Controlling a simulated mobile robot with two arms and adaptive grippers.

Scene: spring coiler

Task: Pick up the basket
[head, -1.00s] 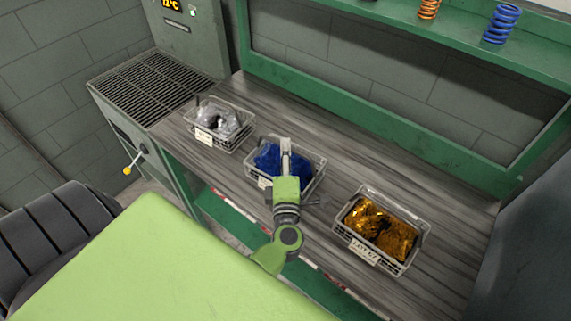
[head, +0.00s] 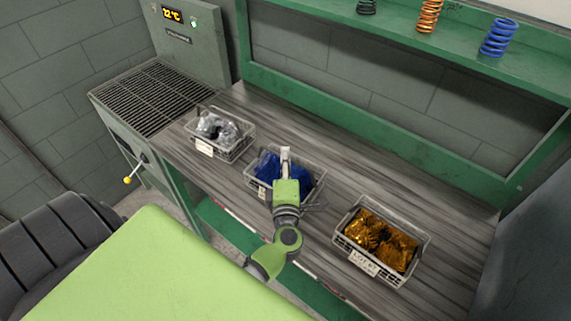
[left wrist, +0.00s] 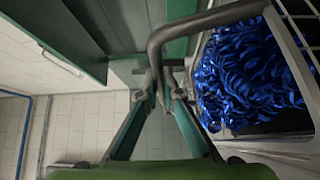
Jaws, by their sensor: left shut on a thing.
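Three wire baskets stand in a row on the grey wooden bench. The middle basket (head: 310,186) holds blue shavings. My left gripper (head: 286,152) is over this basket in the head view and covers part of it. In the left wrist view, the gripper (left wrist: 160,88) is shut on the dark handle (left wrist: 205,22) of the blue-filled basket (left wrist: 290,35). The left basket (head: 228,152) holds silvery shavings and has a white label. The right basket (head: 375,275) holds gold-coloured shavings and a label. My right gripper is not in view.
A grey-green machine (head: 180,40) with a lit display and a dark grate (head: 150,95) stands left of the bench (head: 335,165). A green shelf (head: 400,35) above the bench carries coloured springs (head: 498,38). Bare bench lies between the baskets.

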